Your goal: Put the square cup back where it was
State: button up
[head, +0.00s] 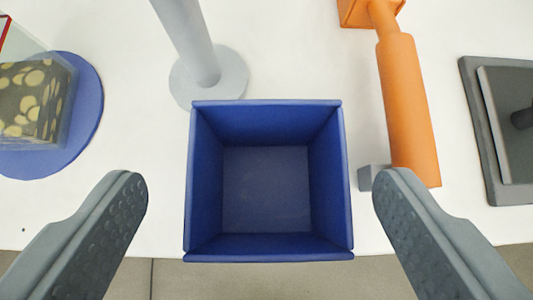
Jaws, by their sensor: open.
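The square cup (338,180) is a dark blue, open-topped box that stands upright in the middle of the head view. I look down into it, and it is empty. My gripper (260,192) is open, with one grey finger to the left of the cup and one to the right. Gaps show between the fingers and the cup walls in the picture. How the fingertips sit in height against the cup is hard to tell.
A grey post on a round base (208,78) stands just behind the cup. An orange handle (407,110) and a small grey block (370,177) are close on the right. A blue disc (88,110) carries a clear box of yellowish pieces at left. A dark square plate (485,130) is far right.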

aim_at(266, 132)
jog(key=shift+x, duration=2.6)
jog(key=shift+d+r, duration=0.1)
jog(key=shift+d, duration=0.05)
jog(key=c, duration=1.1)
